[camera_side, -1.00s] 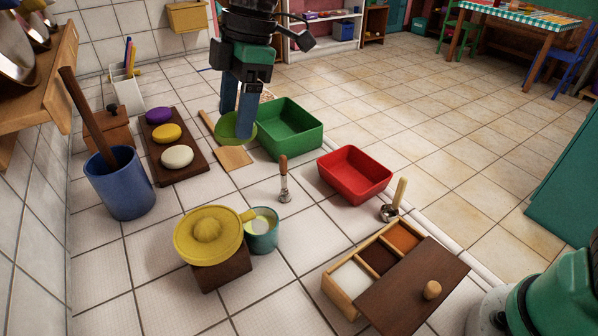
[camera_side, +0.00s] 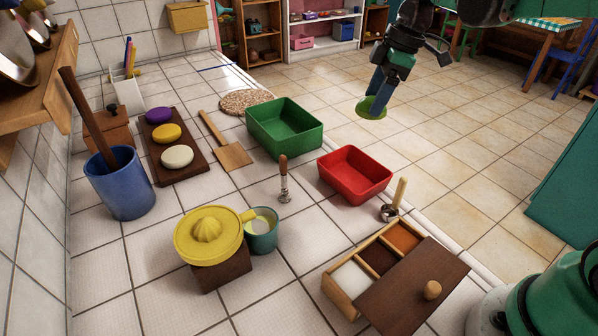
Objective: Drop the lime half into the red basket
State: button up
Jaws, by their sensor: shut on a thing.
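The lime half (camera_side: 371,108) is a green, rounded piece held between the blue fingers of my gripper (camera_side: 377,97). My gripper is shut on it and holds it up in the air, at the upper right of the side view. The red basket (camera_side: 355,176) is an open rectangular tub standing on the tiled counter, right of the middle. It looks empty. In the picture the lime half is above and slightly right of the red basket, apart from it.
A green basket (camera_side: 285,128) stands left of the red one. A wooden-handled tool (camera_side: 284,181) and a ladle-like tool (camera_side: 394,204) are near the red basket. A divided wooden box (camera_side: 378,262), a yellow juicer (camera_side: 208,237) and a teal cup (camera_side: 262,232) stand in front.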

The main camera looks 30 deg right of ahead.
send_over(362, 178)
notch_tip(362, 178, down, 11)
jog(key=shift+f, duration=0.2)
dwell(0.4)
jog(key=o, duration=1.3)
jog(key=shift+r, duration=0.15)
jog(key=v, duration=0.5)
jog(key=shift+r, duration=0.2)
